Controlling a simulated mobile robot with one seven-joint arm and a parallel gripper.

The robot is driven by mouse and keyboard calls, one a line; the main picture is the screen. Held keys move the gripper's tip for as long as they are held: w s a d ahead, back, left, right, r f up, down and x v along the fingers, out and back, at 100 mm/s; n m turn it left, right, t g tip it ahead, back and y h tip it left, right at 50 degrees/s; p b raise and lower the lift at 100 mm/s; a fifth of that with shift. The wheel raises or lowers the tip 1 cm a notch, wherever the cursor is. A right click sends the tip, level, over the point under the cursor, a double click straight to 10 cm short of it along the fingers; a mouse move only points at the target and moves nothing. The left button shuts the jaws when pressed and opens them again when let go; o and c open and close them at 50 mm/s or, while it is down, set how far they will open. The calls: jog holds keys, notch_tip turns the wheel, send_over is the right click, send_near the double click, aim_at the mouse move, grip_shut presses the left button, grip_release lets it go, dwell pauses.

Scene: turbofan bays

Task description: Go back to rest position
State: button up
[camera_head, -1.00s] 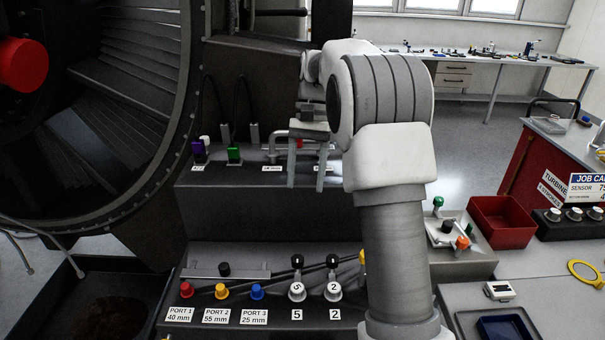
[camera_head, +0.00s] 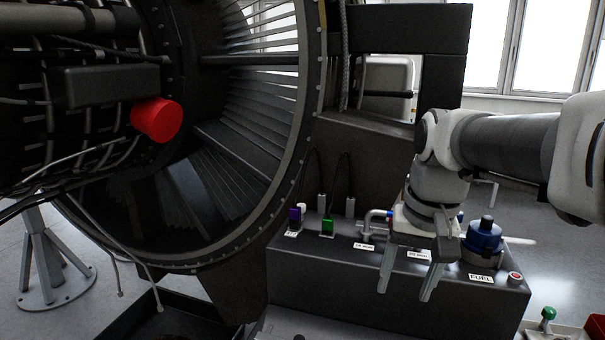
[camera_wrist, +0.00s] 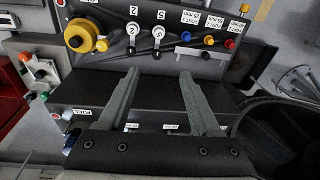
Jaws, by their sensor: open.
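My gripper (camera_head: 405,285) is open, with its two grey fingers apart and nothing between them. In the head view it hangs in front of the dark bench block (camera_head: 320,280), fingers pointing down. In the wrist view my gripper (camera_wrist: 161,75) spreads over the dark bench, with the numbered knobs beyond the fingertips. My arm reaches in from the right side of the head view. No rest position is marked in either view.
The turbofan ring (camera_head: 315,120) with a red cap (camera_head: 157,120) fills the left. A blue-topped fuel part (camera_head: 484,238), a bent pipe (camera_head: 372,222) and purple (camera_head: 294,215) and green (camera_head: 327,227) connectors stand on the block.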

jog(key=s+a+f+n+t, duration=0.1)
jog(key=s+f+n+t, duration=0.2)
jog(key=s, duration=0.8)
jog(key=shift+a+f+t+h, duration=0.2)
jog(key=shift+f+t+h, duration=0.1)
jog(key=shift+f+t, duration=0.25)
jog(key=shift+s+r, duration=0.1)
jog(key=shift+c, duration=1.2)
jog(key=shift+d, duration=0.1)
